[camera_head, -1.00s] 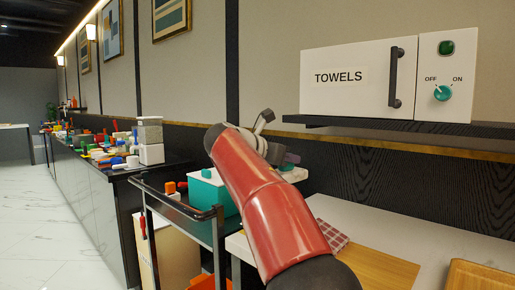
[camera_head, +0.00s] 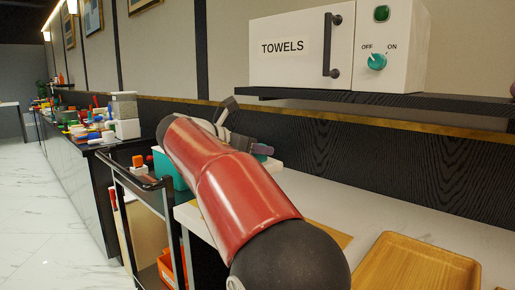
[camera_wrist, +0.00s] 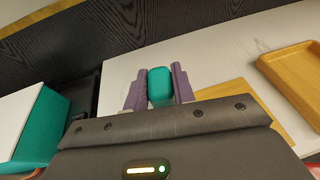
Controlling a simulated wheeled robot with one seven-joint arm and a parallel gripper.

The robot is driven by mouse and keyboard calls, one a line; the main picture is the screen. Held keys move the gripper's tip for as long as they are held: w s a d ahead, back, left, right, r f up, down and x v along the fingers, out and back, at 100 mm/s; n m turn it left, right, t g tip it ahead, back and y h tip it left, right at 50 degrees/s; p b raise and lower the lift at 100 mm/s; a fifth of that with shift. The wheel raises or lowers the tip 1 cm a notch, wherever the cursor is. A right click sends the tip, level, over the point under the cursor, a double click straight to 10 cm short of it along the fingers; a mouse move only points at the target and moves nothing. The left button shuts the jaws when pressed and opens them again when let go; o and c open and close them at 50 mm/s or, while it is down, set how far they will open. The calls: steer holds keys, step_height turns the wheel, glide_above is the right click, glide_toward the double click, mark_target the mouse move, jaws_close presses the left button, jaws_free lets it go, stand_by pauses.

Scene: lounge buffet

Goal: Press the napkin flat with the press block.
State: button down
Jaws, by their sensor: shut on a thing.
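In the wrist view my gripper (camera_wrist: 160,88) is shut on a teal piece, which I take to be the press block (camera_wrist: 160,86), between its two purple fingers. In the head view the gripper (camera_head: 262,150) shows only in part behind my red arm, above the back of the pale counter (camera_head: 380,205). The block's underside is hidden. I cannot make out the napkin in either view now; my arm covers much of the counter's near left part.
A wooden board (camera_wrist: 245,99) lies on the counter, with a wooden tray (camera_head: 415,268) to its right. A teal box with a white lid (camera_wrist: 40,130) is at left in the wrist view. A cart (camera_head: 150,184) stands left of the counter. A TOWELS cabinet (camera_head: 300,50) sits on a shelf above.

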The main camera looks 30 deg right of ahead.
steer(key=shift+f+b, duration=1.6)
steer(key=shift+f, duration=1.3)
steer(key=shift+f+b, duration=1.05)
steer(key=shift+f, duration=1.3)
steer(key=c, duration=1.4)
jaws_free()
steer(key=shift+o, duration=0.2)
jaws_close()
steer(key=shift+r+p, duration=2.65)
steer(key=shift+p, duration=0.3)
steer(key=shift+r, duration=2.35)
